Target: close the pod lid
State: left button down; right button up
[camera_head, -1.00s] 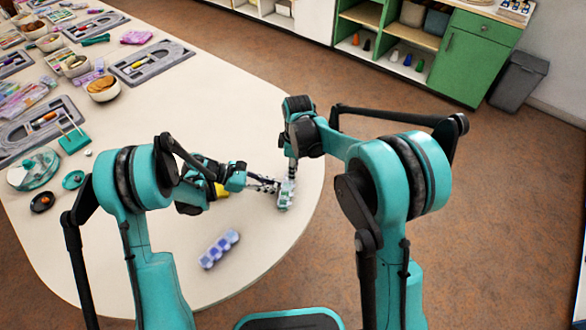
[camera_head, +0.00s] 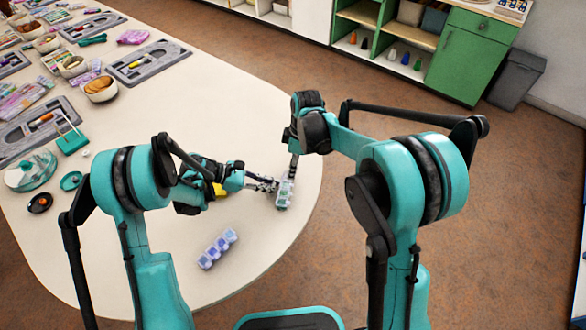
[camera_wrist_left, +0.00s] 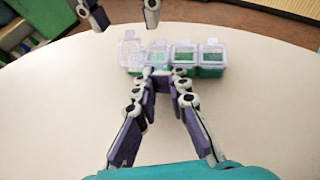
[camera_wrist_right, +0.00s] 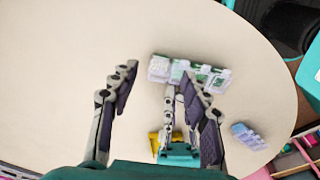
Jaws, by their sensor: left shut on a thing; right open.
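A strip of clear-lidded pods with green contents (camera_wrist_left: 210,70) stands near the table's rounded end. It also shows in the head view (camera_head: 285,196) and the right wrist view (camera_wrist_right: 186,70). In the left wrist view, the leftmost pod's clear lid (camera_wrist_left: 131,48) stands up, open; the other lids look shut. My left gripper (camera_wrist_left: 164,80) is shut on the near side of the strip. My right gripper (camera_wrist_right: 158,80) is open and empty, its fingers above the strip. In the left wrist view, its fingertips (camera_wrist_left: 122,14) show beyond the open-lidded end, apart from the lid.
A second strip with blue and purple pods (camera_head: 217,249) lies on the table, closer to my base. Grey trays (camera_head: 150,64), bowls (camera_head: 102,90) and a teal stand (camera_head: 73,142) crowd the left side. The table's middle is clear.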

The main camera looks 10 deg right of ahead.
notch_tip(320, 180, up, 10)
jog(key=d, duration=0.1)
jog(key=shift+s, duration=0.2)
jog(key=shift+h, duration=0.7)
jog(key=f, duration=0.4)
jog(key=a+f, duration=0.1)
jog(key=f, duration=0.7)
jog(key=shift+w+a, duration=0.2)
jog(key=shift+a, duration=0.05)
grip_shut()
